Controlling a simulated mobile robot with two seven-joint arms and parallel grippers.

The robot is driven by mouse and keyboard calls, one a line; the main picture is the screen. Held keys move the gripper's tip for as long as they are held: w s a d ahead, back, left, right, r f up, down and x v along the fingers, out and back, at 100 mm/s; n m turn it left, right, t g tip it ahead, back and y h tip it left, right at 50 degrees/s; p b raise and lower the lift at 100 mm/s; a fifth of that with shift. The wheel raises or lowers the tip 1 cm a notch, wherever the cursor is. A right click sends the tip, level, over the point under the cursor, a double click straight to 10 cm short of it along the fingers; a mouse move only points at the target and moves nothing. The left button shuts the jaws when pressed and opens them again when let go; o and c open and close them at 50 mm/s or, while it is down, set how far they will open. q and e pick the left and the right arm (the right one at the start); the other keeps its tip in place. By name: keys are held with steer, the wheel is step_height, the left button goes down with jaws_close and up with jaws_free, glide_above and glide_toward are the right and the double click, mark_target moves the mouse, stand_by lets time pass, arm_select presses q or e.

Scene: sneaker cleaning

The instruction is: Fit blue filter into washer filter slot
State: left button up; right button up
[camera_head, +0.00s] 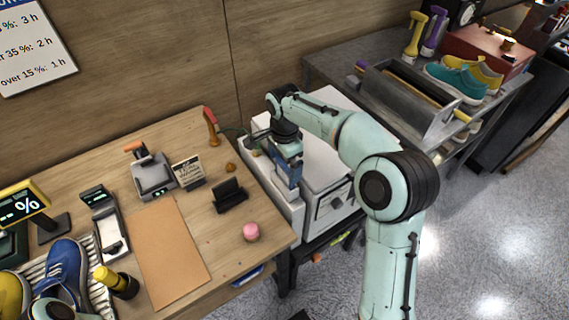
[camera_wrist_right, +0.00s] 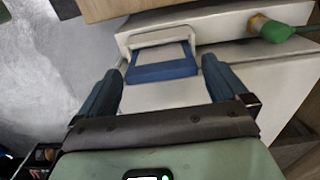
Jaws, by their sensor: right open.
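The white washer (camera_head: 325,160) stands at the right end of the wooden table, against the wall. My right gripper (camera_head: 291,172) points down over its front left part. In the right wrist view, my open right gripper (camera_wrist_right: 161,68) has one finger on each side of the blue filter (camera_wrist_right: 165,71), with gaps between. The blue filter lies across the near end of a white frame (camera_wrist_right: 160,38) at the washer. I cannot tell how deep it sits in the slot. In the head view the gripper largely hides this spot. My left gripper's fingers do not show.
A green hose fitting (camera_wrist_right: 277,30) sticks out beside the frame in the wrist view. On the wooden table (camera_head: 225,275) are a pink round item (camera_head: 251,232), a black stand (camera_head: 229,194), a small sign (camera_head: 187,172) and a blue sneaker (camera_head: 66,268). A grey bench (camera_head: 345,58) stands behind.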

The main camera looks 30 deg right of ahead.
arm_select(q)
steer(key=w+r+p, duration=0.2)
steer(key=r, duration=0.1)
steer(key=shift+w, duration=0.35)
arm_select(e)
step_height(320, 180, up, 12)
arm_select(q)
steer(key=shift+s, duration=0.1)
arm_select(e)
steer(key=shift+f, duration=0.1)
